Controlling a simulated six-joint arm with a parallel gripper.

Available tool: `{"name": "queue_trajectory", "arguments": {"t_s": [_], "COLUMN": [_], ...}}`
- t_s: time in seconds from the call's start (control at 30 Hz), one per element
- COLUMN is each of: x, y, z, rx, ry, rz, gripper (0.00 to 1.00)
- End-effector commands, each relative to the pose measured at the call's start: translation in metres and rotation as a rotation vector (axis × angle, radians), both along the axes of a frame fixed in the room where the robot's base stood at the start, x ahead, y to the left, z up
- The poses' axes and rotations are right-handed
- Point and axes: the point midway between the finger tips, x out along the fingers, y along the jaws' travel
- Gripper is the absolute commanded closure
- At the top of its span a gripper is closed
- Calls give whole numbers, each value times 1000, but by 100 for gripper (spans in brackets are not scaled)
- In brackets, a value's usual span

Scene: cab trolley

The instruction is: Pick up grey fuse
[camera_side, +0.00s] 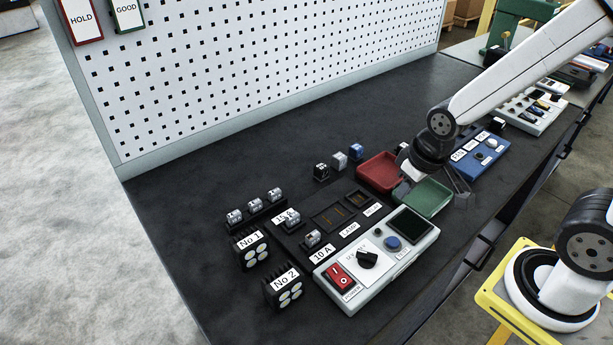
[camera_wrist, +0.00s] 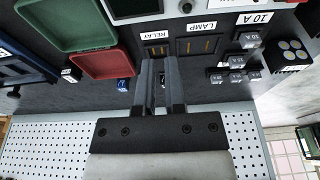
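Several small grey fuse-like blocks stand on the left of the black bench in the side view. Three are in a row on a black holder, with a near one (camera_side: 234,216). Two more sit by the amp labels, one by the 15 A label (camera_side: 292,217) and one by the 10 A label (camera_side: 312,238). In the wrist view grey blocks (camera_wrist: 250,40) show at the right. A separate grey block (camera_side: 340,160) stands between a black and a blue one. My gripper (camera_side: 457,190) is over the trays, apart from the blocks. Its fingers (camera_wrist: 159,68) are open, with a gap between them.
A red tray (camera_side: 365,183) and a green tray (camera_side: 445,205) lie beneath my gripper. A grey control box (camera_side: 345,290) with a red switch is in front. Two black lamp blocks, No 1 (camera_side: 252,252) and No 2 (camera_side: 284,289), stand left. A white pegboard (camera_side: 250,60) rises behind.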

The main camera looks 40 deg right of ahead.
Motion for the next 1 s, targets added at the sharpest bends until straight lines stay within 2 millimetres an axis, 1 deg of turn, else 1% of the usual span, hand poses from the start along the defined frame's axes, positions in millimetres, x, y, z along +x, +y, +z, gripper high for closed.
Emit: {"name": "queue_trajectory", "arguments": {"t_s": [0.03,0.07,0.1,0.13,0.17,0.5,0.67,0.87,1.0], "x": [0,0,0,0,0,1,5,18,30], "y": [0,0,0,0,0,1,5,17,30], "z": [0,0,0,0,0,0,0,0,-1], "rx": [0,0,0,0,0,2,15,55,89], "ry": [0,0,0,0,0,1,8,33,58], "rz": [0,0,0,0,0,-6,-52,-199,-346], "gripper": [68,59,46,36,35,35,35,35,35]}}
